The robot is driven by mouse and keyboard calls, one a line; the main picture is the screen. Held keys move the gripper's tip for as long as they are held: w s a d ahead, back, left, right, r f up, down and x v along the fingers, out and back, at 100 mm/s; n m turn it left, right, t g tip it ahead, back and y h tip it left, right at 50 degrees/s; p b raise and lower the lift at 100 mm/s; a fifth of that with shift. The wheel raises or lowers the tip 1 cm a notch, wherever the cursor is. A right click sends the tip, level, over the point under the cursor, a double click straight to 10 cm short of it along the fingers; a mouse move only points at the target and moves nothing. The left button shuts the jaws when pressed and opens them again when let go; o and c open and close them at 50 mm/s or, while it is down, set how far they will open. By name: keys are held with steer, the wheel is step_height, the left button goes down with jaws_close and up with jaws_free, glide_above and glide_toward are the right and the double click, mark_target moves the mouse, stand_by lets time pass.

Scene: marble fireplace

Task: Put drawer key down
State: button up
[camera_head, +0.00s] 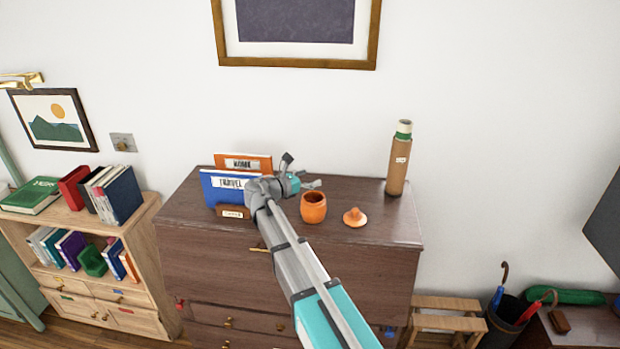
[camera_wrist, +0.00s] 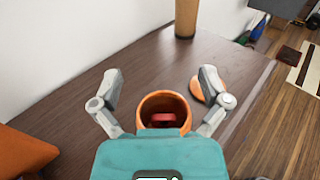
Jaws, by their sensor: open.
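An orange pot (camera_head: 313,208) stands without a lid on the dark wooden dresser (camera_head: 375,215). Its orange lid (camera_head: 355,217) lies on the dresser to its right. In the wrist view the pot (camera_wrist: 150,102) shows its open mouth, with a small red object (camera_wrist: 163,119) inside. This may be the drawer key, but its shape is too unclear to tell. My gripper (camera_head: 302,172) is above the dresser near the pot. In the wrist view its fingers (camera_wrist: 162,74) are spread wide, with nothing held between them.
Blue and orange folders (camera_head: 226,186) stand at the left, with a small brown label block (camera_head: 233,212) in front. The dresser's front right top is clear.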

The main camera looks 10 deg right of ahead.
stand_by(0.4)
steer(key=s+d+f+m+g+y, duration=0.1)
steer(key=s+f+m, duration=0.1)
steer(key=s+d+f+m+g+y+b, duration=0.1)
steer(key=s+d+f+m, duration=0.1)
steer(key=s+f, duration=0.1)
steer(key=s+d+f+m+g+y, duration=0.1)
steer(key=s+f+m, duration=0.1)
steer(key=shift+s+d+f, duration=0.15)
steer(key=shift+d+f, duration=0.2)
steer(key=s+f+m+y, duration=0.1)
steer(key=s+f, duration=0.1)
steer(key=s+d+f+m+g+y+b, duration=0.1)
steer(key=s+m, duration=0.1)
steer(key=s+f+m+g+y, duration=0.1)
steer(key=s+f+m, duration=0.1)
steer(key=shift+s+d+f, duration=0.15)
steer(key=shift+d+f, duration=0.05)
steer(key=shift+f, duration=0.15)
steer(key=s+a+f+m+g+y+b, duration=0.1)
steer(key=s+a+f+m+y, duration=0.1)
steer(key=s+f+m+y, duration=0.2)
steer(key=s+a+f+m+g+y+b, duration=0.1)
steer(key=s+f+m+y, duration=0.3)
steer(key=s+m, duration=0.4)
steer(key=s+a+y, duration=0.1)
steer(key=s, duration=0.2)
steer(key=shift+a+g, duration=0.35)
steer(key=shift+g, duration=0.05)
steer(key=shift+c, duration=0.3)
